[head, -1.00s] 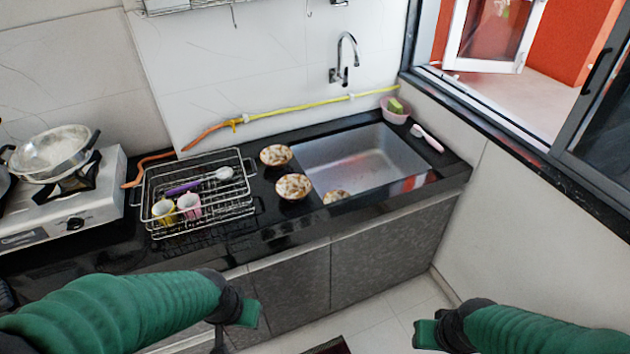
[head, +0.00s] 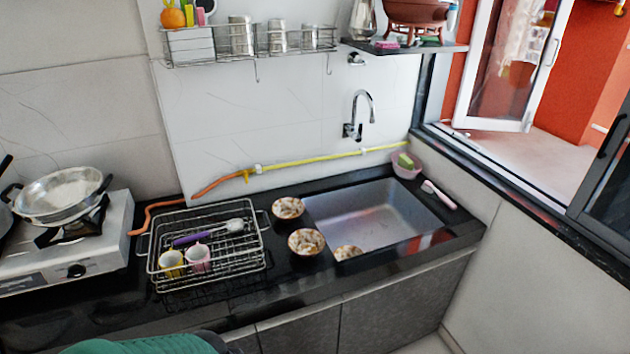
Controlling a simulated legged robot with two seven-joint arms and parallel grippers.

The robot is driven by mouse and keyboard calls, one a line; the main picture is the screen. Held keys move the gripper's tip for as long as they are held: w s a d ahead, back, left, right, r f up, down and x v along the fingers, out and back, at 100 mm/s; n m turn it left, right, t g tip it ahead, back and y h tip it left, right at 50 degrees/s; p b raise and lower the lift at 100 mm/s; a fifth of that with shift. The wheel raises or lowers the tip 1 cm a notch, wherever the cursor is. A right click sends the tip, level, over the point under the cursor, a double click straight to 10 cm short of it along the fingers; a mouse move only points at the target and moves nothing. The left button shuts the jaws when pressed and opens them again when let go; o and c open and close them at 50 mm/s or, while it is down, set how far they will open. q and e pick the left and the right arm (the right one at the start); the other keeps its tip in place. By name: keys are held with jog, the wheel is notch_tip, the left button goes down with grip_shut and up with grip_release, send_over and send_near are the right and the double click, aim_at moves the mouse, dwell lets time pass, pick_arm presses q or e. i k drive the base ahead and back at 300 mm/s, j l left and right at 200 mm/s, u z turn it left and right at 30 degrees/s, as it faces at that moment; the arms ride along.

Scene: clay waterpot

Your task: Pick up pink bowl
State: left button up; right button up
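A pink bowl (head: 407,168) stands on the black counter at the back right corner, beyond the sink and beside the window ledge. A green and yellow sponge (head: 405,160) sits in it. Only a piece of my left arm's green sleeve shows at the bottom left edge. Both my grippers are outside the view, well away from the bowl.
The steel sink (head: 370,215) lies in front of the bowl, with a faucet (head: 355,115) behind it. A white-handled brush (head: 438,194) lies right of the bowl. Patterned bowls (head: 306,241) stand left of the sink. A wire dish rack (head: 208,245) and a stove (head: 65,240) are further left.

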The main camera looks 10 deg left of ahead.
aim_at(289, 210)
jog(key=i+u, duration=0.35)
jog(key=i+l+u, duration=0.3)
jog(key=i, duration=0.2)
jog(key=i+l+u, duration=0.2)
jog(key=i+u, duration=0.15)
jog(key=i, duration=0.05)
